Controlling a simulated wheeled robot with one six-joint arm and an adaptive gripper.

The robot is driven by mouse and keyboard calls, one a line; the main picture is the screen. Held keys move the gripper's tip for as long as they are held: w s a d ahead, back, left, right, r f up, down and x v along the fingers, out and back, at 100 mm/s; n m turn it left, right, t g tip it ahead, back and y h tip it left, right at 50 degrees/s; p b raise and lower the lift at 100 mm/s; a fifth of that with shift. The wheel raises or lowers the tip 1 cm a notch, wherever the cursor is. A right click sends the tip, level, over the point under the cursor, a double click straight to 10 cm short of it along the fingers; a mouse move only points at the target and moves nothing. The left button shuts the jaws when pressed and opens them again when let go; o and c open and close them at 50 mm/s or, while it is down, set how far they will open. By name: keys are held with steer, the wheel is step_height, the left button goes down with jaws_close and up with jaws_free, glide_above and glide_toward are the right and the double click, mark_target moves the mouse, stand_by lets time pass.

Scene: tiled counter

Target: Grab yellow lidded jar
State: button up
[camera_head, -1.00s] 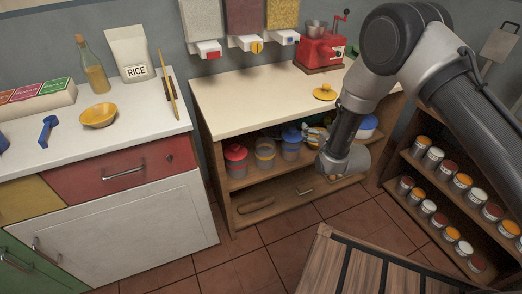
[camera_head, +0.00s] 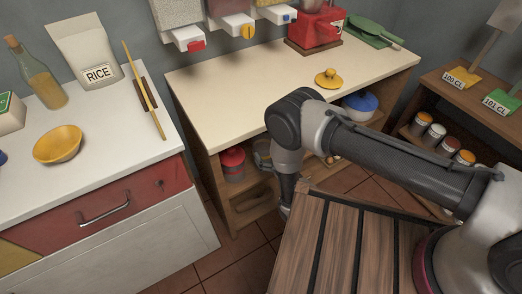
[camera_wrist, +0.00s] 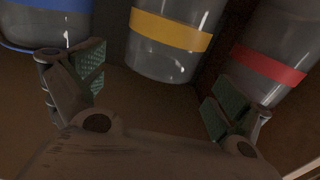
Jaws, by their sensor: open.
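The glass jar with a yellow band (camera_wrist: 170,32) stands in the middle of the wrist view. A yellow lid with a knob (camera_head: 328,80) lies apart on the counter top. My gripper (camera_wrist: 158,95) is open and empty. Its padded fingers are spread to either side of the space in front of the yellow-banded jar. No contact with the jar shows. In the head view my arm hides the gripper.
A blue-banded jar (camera_wrist: 48,22) and a red-banded jar (camera_wrist: 270,55) flank the yellow one closely. The red-lidded jar (camera_head: 232,163) sits on the same shelf, as does a blue-lidded pot (camera_head: 360,106). The cream counter top (camera_head: 235,90) overhangs the shelf.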

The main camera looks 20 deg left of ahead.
mark_target(263, 142)
steer(key=x, duration=0.5)
steer(key=shift+w+a+f, duration=0.25)
steer(key=shift+f, duration=0.05)
steer(key=shift+c, duration=0.4)
steer(key=c, duration=1.7)
